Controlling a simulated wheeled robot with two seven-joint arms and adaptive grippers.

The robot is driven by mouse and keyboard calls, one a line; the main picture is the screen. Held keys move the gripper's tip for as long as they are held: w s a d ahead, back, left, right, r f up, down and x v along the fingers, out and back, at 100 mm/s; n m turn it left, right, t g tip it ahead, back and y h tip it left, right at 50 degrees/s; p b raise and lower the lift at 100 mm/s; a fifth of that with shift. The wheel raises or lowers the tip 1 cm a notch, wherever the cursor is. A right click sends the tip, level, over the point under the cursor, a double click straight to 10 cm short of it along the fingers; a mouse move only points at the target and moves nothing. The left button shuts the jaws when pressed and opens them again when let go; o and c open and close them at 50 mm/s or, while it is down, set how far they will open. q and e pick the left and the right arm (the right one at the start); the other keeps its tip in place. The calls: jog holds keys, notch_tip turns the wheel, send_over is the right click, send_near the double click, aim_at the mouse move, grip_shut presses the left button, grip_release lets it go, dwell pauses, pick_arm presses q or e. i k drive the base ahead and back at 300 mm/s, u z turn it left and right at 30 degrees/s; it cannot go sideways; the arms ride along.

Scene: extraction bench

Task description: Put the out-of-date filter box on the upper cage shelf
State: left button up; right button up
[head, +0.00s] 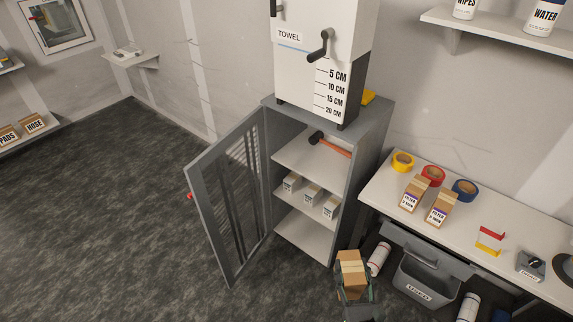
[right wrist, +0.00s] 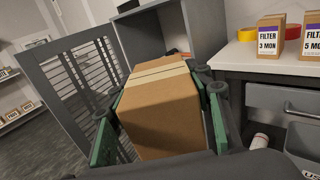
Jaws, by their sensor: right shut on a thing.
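My right gripper (head: 357,287) is shut on a brown cardboard box (head: 351,268) with a pale tape strip. In the right wrist view the box (right wrist: 160,105) sits between the green fingers, and no label shows on its visible faces. The gripper is low, in front of the grey cage (head: 371,150) and left of the bench. The cage door stands open to the left (head: 228,200). The upper shelf (head: 305,164) holds a hammer with an orange handle (head: 330,144). My left gripper is not in view.
The bench (head: 400,205) at right holds two filter boxes (head: 414,194) and (head: 439,207), and yellow, red and blue tape rolls. A grey bin (head: 426,280) is below. A towel dispenser (head: 320,70) stands on the cage. The front of the upper shelf looks clear.

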aim_at(331, 173)
jog(key=u, duration=0.45)
jog(key=i, duration=0.5)
jog(key=u, duration=0.65)
jog(key=i, duration=0.6)
jog(key=z, duration=0.65)
jog(key=i, duration=0.75)
jog(key=z, duration=0.8)
